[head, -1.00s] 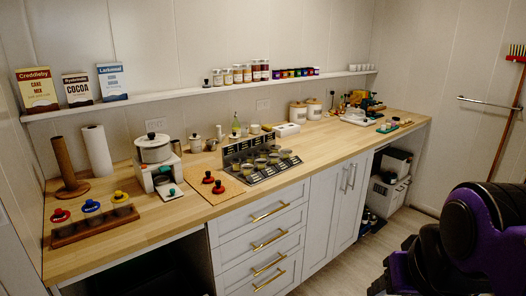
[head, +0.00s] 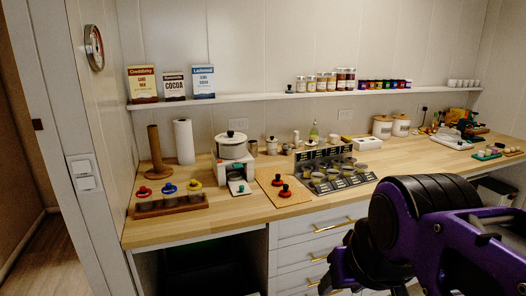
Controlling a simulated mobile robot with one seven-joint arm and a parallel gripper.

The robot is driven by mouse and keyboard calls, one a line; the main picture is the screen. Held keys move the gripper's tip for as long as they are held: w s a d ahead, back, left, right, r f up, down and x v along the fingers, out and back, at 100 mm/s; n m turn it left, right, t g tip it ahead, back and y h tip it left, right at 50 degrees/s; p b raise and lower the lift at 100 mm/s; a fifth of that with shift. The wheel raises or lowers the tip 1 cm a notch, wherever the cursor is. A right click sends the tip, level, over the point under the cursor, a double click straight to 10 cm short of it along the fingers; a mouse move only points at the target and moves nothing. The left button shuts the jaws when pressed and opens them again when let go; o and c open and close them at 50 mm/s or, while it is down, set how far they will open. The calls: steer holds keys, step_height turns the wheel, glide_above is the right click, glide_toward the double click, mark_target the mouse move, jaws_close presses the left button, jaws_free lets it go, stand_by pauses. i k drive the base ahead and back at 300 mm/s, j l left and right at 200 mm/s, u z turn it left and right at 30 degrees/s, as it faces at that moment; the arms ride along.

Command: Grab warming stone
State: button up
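I cannot tell which object is the warming stone. Red, blue and yellow knobbed pieces (head: 168,188) stand behind a dark wooden block (head: 171,205) at the counter's left end. Two red-topped dark pieces (head: 281,187) sit on a tan mat (head: 294,198). A teal-topped piece (head: 240,188) lies before a white pot (head: 232,148) on a stand. My purple and black arm fills the lower right. Dark parts at its lower left end (head: 334,276) may be my gripper, apart from the counter; its fingers are not clear.
The wooden counter (head: 225,222) runs along the back wall, with a wall shelf (head: 250,98) above it. A dark tiered rack (head: 345,182) holds several small cups. Open space lies under the counter's left end. A doorway (head: 30,150) is at far left.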

mark_target(285, 193)
steer(key=i+l, duration=1)
